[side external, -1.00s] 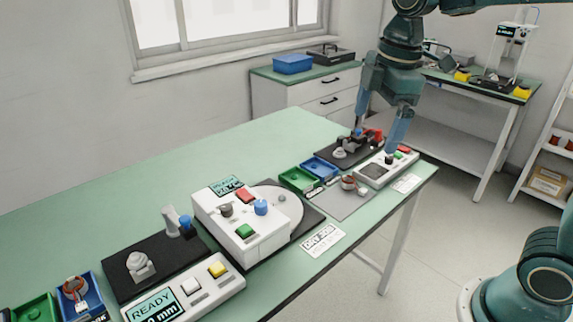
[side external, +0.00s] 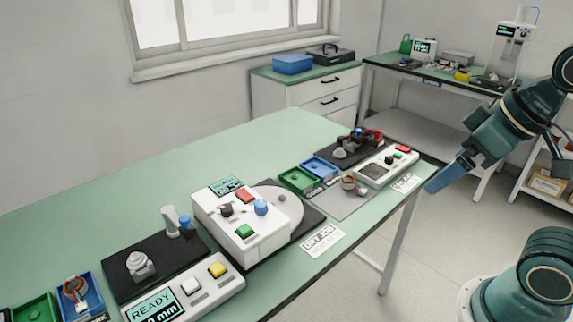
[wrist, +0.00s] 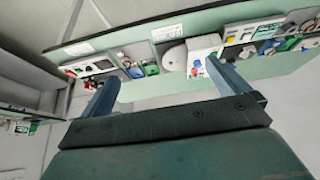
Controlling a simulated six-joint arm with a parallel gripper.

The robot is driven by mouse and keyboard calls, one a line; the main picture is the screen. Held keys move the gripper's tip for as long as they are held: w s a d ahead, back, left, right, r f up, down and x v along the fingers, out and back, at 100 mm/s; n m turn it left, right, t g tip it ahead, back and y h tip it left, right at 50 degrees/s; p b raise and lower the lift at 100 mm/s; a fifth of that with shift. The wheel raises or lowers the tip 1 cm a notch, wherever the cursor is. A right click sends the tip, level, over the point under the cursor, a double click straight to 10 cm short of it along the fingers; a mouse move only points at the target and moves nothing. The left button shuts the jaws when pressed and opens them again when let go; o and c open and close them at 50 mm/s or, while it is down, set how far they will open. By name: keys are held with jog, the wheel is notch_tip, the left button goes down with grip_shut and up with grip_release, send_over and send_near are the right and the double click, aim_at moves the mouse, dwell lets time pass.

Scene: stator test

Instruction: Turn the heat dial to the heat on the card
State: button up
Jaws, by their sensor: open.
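The white machine box (side external: 238,238) on the bench has a black knob (side external: 226,210), a blue knob (side external: 261,207), a red button (side external: 246,196), a green button (side external: 244,231) and a small teal display (side external: 225,185). I cannot tell which knob is the heat dial or read its setting. A white card (side external: 322,240) reads "DRY JOB"; its lower line is too small to read. My gripper (side external: 430,188) is off the bench's right end, well away from the box. In the wrist view my gripper (wrist: 161,70) is open and empty, with the box (wrist: 203,47) beyond its fingers.
A grey round plate (side external: 282,200) adjoins the box. A white tester (side external: 388,168) with a red button stands at the right end, near green (side external: 299,180) and blue (side external: 320,166) trays. A yellow-buttoned READY panel (side external: 190,295) is in front left. The bench's back is clear.

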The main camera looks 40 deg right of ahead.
jog(key=c, duration=0.7)
jog(key=shift+w+r, duration=0.2)
jog(key=c, duration=0.3)
jog(key=w+a+r+n, duration=0.1)
jog(key=w+r, duration=0.1)
jog(key=w, duration=0.2)
jog(key=w+a+r+n+g, duration=0.1)
jog(key=w+r, duration=0.1)
jog(key=w, duration=0.2)
jog(key=w+a+r+n, duration=0.1)
jog(key=w+r, duration=0.1)
jog(key=w, duration=0.1)
jog(key=shift+w+a+g+y, duration=0.3)
jog(key=shift+w+a+y, duration=0.05)
jog(key=shift+w+y, duration=0.05)
jog(key=shift+c, duration=0.3)
jog(key=w+a+f+n+g, duration=0.25)
jog(key=w+a, duration=0.25)
jog(key=w, duration=0.5)
jog(key=w+a+f+n+g, duration=0.1)
jog(key=w+a+f+n, duration=0.3)
jog(key=w, duration=0.7)
jog(key=w+a+f+n, duration=0.1)
jog(key=w+a+f, duration=0.5)
jog(key=w+f, duration=0.1)
jog(key=shift+a+f+n+g+h, duration=0.2)
jog(key=shift+f+n+g+h, duration=0.2)
jog(key=shift+f, duration=0.2)
jog(key=shift+f, duration=0.2)
